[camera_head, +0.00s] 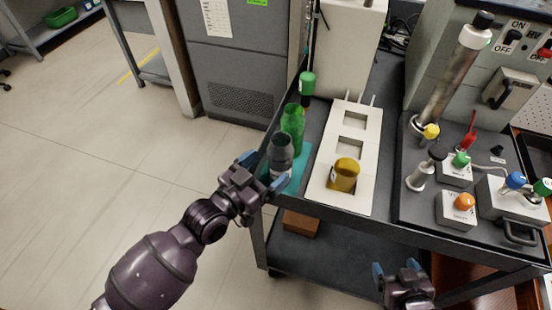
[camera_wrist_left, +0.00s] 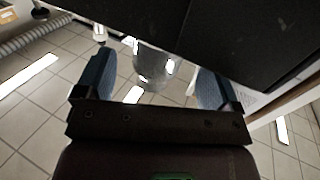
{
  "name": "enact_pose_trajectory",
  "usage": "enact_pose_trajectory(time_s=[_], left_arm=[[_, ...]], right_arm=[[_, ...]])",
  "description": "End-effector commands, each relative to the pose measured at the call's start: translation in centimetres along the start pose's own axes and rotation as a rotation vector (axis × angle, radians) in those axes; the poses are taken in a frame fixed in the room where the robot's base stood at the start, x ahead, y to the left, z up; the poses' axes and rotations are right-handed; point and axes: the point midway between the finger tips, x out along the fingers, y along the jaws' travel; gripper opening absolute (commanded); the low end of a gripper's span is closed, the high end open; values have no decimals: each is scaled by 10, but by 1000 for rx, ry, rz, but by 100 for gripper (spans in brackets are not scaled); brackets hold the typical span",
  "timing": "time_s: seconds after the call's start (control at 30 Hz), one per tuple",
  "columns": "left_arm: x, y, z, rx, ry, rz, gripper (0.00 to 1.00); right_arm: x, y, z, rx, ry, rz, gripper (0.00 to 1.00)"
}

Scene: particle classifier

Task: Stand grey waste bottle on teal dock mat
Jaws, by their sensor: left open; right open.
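The grey waste bottle (camera_head: 281,152) is dark, translucent and open-topped, and stands upright at the left edge of the cart top. The teal dock mat (camera_head: 300,164) shows beside and behind its lower part; the bottle's base is partly hidden, so its exact footing is unclear. My left gripper (camera_head: 262,171) is open at the bottle's near-left side. In the left wrist view, the grey bottle (camera_wrist_left: 152,66) appears between the two blue-padded fingers, with gaps on both sides. My right gripper (camera_head: 395,267) is open and empty in front of the cart, at the bottom right.
A green bottle (camera_head: 293,122) stands just behind the grey one, with a dark green-capped bottle (camera_head: 307,85) farther back. A white rack (camera_head: 321,178) to the right holds a yellow bottle (camera_head: 344,175). Control boxes with coloured knobs (camera_head: 457,209) fill the cart's right side.

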Motion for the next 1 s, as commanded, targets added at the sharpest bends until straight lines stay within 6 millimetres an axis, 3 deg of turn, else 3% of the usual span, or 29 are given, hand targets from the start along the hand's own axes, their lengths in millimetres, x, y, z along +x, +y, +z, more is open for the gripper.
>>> enact_pose_trajectory(time_s=[0.2,0.4,0.83,1.0], left_arm=[[-44,0,0,2,-3,0,88],[-69,0,0,1,-2,0,88],[-80,-2,3,-3,-9,-14,88],[-103,-19,31,-29,-96,-139,88]], right_arm=[[-2,2,1,-5,-4,1,78],[-2,2,3,-4,-7,1,78],[-2,-1,2,9,-5,2,78],[-2,-2,2,10,-4,2,78]])
